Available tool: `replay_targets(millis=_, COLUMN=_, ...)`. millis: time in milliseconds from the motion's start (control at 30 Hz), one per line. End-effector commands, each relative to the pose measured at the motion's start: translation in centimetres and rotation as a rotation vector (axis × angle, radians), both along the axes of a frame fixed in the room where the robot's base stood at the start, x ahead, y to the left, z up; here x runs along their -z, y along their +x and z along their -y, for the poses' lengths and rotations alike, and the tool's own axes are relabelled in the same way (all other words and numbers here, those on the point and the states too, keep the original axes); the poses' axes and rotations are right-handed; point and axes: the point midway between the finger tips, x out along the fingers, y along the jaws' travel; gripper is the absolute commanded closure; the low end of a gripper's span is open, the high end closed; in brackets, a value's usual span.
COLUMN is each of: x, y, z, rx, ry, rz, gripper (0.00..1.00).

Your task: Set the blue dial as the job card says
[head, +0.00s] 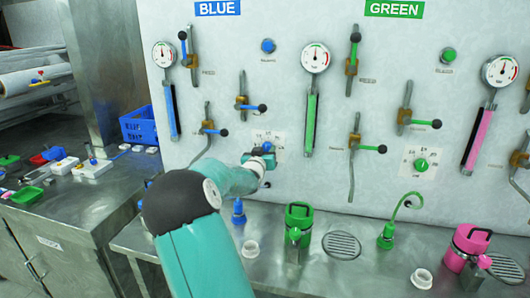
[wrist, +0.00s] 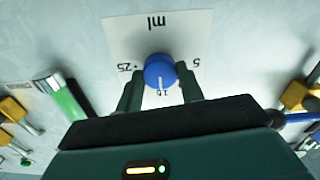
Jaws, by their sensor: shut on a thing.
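The blue dial (wrist: 159,72) is a round knob on a white scale plate (wrist: 185,30) marked "ml". The plate appears upside down in the wrist view, with 5 at right, 15 at bottom and 25 at left. A pale line on the dial points down toward 15. My gripper (wrist: 160,88) has a finger on either side of the dial and is shut on it. No job card is readable.
The green dial (head: 421,164) is to the right. A green canister (head: 299,217) and a blue nozzle (head: 238,212) stand on the counter below.

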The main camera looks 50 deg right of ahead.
Motion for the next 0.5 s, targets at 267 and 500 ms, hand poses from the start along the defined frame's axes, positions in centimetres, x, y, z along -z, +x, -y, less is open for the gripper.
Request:
replay_targets(millis=267, x=0.0, y=-0.01, z=-0.01, rx=0.0, ry=0.02, rz=0.047, gripper=0.85)
replay_targets(millis=500, x=-0.04, y=-0.09, z=0.04, rx=0.001, ry=0.076, rz=0.175, gripper=0.85)
